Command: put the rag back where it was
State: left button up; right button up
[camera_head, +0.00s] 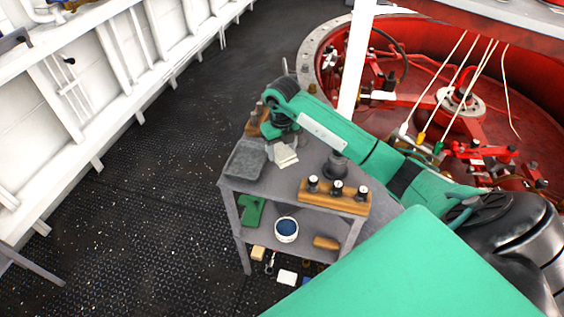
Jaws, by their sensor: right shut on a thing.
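A cream rag (286,156) shows at the top shelf of the grey cart (227,183), just right of a grey tray. My right gripper (281,143) points down over the shelf, small and partly hidden by its own wrist. It is shut on the rag. I cannot tell whether the rag's lower edge touches the shelf. My left gripper is not in view.
The grey tray (246,160) sits at the cart's left. A blue-topped tub (286,229) is on the lower shelf. The red machinery pit (480,110) lies right; dark floor (150,190) is open left.

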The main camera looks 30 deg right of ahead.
aim_at(282, 149)
notch_tip(282, 149, down, 3)
notch_tip(282, 149, down, 4)
jog(key=shift+p, duration=0.55)
jog(key=shift+f, duration=0.1)
jog(key=shift+f, duration=0.15)
jog(key=o, duration=1)
jog(key=shift+c, duration=0.2)
notch_tip(282, 149, up, 12)
jog(key=b, duration=0.3)
